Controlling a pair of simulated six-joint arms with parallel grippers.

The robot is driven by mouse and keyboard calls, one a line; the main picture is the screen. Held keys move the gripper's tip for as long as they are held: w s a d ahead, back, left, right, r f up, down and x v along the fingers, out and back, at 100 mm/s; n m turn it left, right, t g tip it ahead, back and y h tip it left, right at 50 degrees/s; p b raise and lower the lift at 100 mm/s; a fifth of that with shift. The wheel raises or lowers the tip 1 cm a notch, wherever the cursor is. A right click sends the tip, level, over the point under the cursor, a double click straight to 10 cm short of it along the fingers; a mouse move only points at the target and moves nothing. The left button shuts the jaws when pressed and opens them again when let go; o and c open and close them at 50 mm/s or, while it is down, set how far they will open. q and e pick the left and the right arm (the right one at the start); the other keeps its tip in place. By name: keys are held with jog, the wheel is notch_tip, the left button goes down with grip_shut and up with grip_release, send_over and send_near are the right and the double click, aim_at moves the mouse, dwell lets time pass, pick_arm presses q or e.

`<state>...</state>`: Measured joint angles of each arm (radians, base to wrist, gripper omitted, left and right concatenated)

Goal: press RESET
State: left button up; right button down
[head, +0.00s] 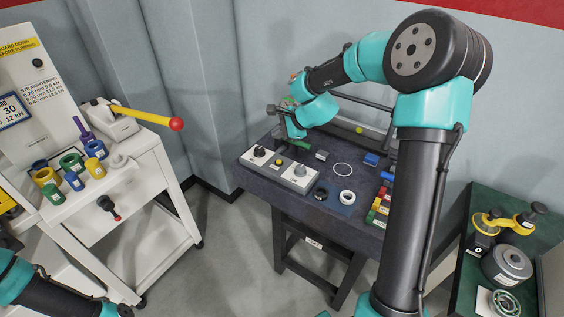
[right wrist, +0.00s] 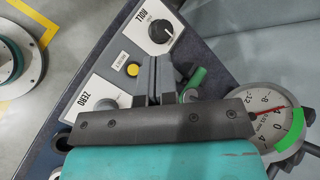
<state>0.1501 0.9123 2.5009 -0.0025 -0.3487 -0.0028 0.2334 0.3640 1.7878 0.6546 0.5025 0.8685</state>
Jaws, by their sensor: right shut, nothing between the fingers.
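The control panel on the dark bench has a yellow button (head: 279,161) between two knobs. In the right wrist view the yellow button (right wrist: 133,69) sits beside a small label (right wrist: 121,59) too small to read surely.
A dial gauge (right wrist: 268,112) and a green handle (right wrist: 194,84) lie close to the right gripper. A black ring (head: 321,193), a white ring (head: 347,197) and coloured blocks (head: 380,207) are on the bench. A white press cart (head: 150,190) stands left.

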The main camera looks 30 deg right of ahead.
aim_at(279, 163)
jog(key=shift+f, duration=4.45)
jog(key=shift+f, duration=0.4)
jog(key=shift+f, duration=0.4)
jog(key=shift+r, duration=0.85)
jog(key=shift+r, duration=2.5)
